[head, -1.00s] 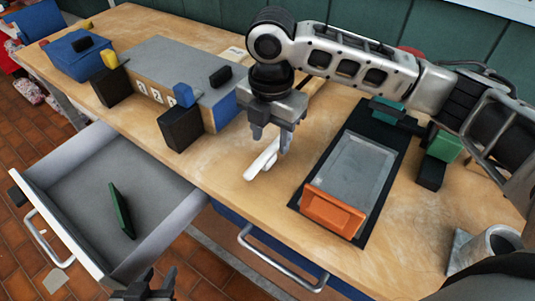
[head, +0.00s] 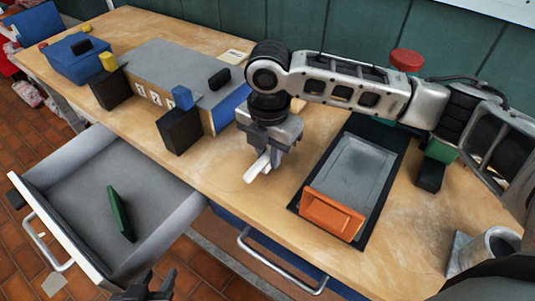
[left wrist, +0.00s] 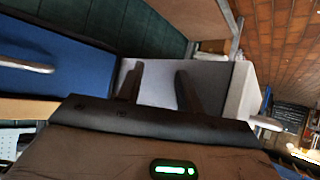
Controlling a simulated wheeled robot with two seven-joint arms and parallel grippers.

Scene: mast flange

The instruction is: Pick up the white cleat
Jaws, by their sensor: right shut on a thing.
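The white cleat (head: 257,168) lies on the wooden workbench, left of the black mat. My right gripper (head: 264,160) is over it, pointing down, with its fingers around the cleat near the bench top. It is shut on the cleat, and the fingers hide part of it. My left gripper (head: 150,288) is at the bottom edge of the head view, below the open drawer, with its two fingers apart and nothing between them. Its fingers also show in the left wrist view (left wrist: 160,85), apart and empty.
An open grey drawer (head: 70,180) holds a green block (head: 120,213). A black mat (head: 375,205) bears a grey tray with an orange front (head: 333,212). Black blocks (head: 178,130) and a grey-topped box (head: 180,65) stand left of my right gripper. A grey cup (head: 490,247) stands at right.

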